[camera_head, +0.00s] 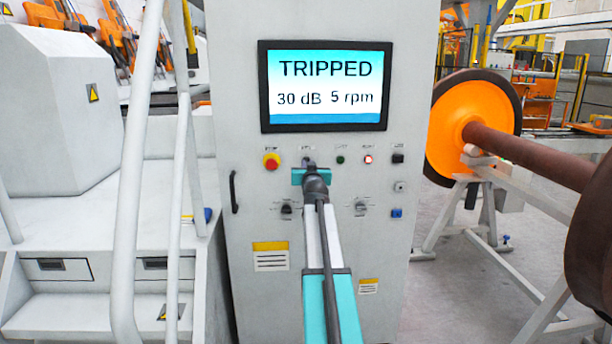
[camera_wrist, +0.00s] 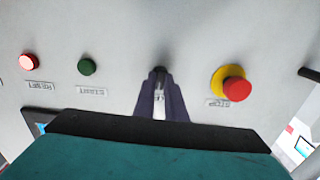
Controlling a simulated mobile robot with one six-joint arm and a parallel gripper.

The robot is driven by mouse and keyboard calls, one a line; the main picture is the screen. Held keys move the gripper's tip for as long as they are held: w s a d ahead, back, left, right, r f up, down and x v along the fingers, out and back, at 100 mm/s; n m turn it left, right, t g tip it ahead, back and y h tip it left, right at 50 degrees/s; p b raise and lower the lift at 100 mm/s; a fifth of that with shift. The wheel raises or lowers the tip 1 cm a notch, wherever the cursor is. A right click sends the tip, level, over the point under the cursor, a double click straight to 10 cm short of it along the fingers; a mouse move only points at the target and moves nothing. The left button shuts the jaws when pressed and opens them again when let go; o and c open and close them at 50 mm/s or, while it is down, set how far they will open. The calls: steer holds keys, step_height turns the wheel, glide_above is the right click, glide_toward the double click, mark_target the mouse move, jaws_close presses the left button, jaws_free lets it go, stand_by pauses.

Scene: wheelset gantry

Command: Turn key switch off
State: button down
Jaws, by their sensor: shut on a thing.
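The key switch (camera_wrist: 160,70) is on the grey control cabinet, between the green start button and the red stop button. In the wrist view its dark top end shows at the tips of my gripper (camera_wrist: 160,84). My gripper's dark fingers are shut on it, and a pale strip shows between them. In the head view my gripper (camera_head: 308,164) reaches the cabinet's button row below the screen. My own arm and gripper hide most of the switch there, so its turned position cannot be told.
The screen (camera_head: 326,86) reads TRIPPED, 30 dB, 5 rpm. A red stop button on yellow (camera_head: 271,161), a green button (camera_head: 340,160) and a lit red reset button (camera_head: 368,159) are close by. White handrails (camera_head: 150,150) stand left; an orange wheelset (camera_head: 468,125) stands right.

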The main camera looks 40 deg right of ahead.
steer(key=shift+r+n+b, duration=0.15)
steer(key=shift+n+b, duration=2.95)
steer(key=shift+b, duration=0.2)
steer(key=shift+r, duration=0.1)
steer(key=c, duration=1.8)
jaws_free()
steer(key=shift+w, duration=0.1)
steer(key=shift+f, duration=0.2)
steer(key=shift+a, duration=0.1)
